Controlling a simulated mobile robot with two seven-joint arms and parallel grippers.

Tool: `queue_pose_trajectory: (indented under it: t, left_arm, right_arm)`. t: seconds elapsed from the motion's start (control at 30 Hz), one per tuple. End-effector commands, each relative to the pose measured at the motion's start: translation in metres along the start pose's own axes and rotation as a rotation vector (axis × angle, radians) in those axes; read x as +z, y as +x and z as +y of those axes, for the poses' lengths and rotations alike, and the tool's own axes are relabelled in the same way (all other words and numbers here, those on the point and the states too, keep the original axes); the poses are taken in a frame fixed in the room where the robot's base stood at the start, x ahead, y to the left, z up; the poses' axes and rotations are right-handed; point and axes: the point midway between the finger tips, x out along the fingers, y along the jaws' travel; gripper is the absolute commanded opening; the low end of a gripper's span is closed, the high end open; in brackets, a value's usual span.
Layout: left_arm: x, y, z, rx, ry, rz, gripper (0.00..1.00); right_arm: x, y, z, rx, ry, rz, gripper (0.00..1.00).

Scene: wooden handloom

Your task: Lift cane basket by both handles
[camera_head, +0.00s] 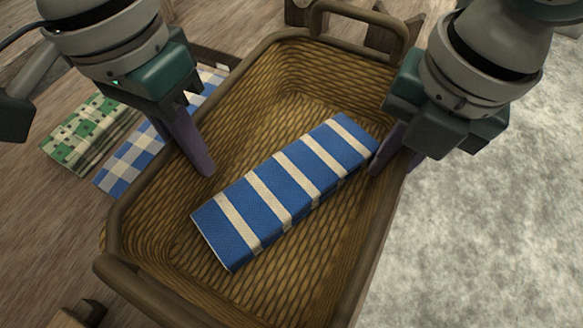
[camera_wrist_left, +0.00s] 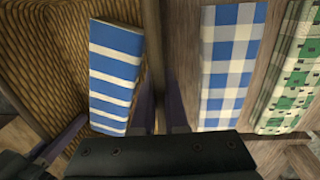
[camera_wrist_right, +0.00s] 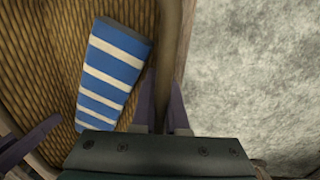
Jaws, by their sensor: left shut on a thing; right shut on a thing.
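The brown cane basket (camera_head: 300,105) holds a folded blue cloth with cream stripes (camera_head: 285,190), lying diagonally inside. One arched handle (camera_head: 402,40) rises at its far end and another (camera_head: 140,288) shows at its near end. My left gripper (camera_head: 193,165) is shut on the basket's left long rim, one finger inside; in the left wrist view its fingers straddle the rim (camera_wrist_left: 153,60). My right gripper (camera_head: 395,165) is shut on the right long rim, which also shows between its fingers in the right wrist view (camera_wrist_right: 168,60). Neither gripper touches an arched handle. Whether the basket is raised, I cannot tell.
A blue-and-white checked cloth (camera_head: 130,165) and a green patterned cloth (camera_head: 88,135) lie left of the basket on wood. Wooden parts (camera_head: 375,38) stand behind the far handle. Mottled grey floor (camera_head: 490,220) lies open to the right.

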Motion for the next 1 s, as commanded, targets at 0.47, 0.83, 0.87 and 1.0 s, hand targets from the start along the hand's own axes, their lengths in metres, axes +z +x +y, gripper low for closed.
queue_pose_trajectory:
  t: [0.47, 0.83, 0.87, 1.0]
  left_arm:
    - [0.0, -0.03, 0.003, 0.001, 0.0, 0.001, 0.0]
    - [0.0, -0.051, 0.006, 0.001, 0.0, 0.0, 0.0]
    - [0.0, -0.051, 0.006, 0.001, 0.0, 0.0, 0.0]
    - [0.0, -0.05, 0.006, 0.001, 0.0, 0.0, 0.0]
  right_arm:
    - [0.001, -0.03, 0.004, 0.002, 0.0, -0.001, 0.0]
    - [0.0, -0.051, 0.006, 0.001, 0.0, -0.001, 0.0]
    - [0.0, -0.051, 0.006, 0.002, 0.0, -0.001, 0.0]
    - [0.0, -0.05, 0.006, 0.002, 0.0, -0.001, 0.0]
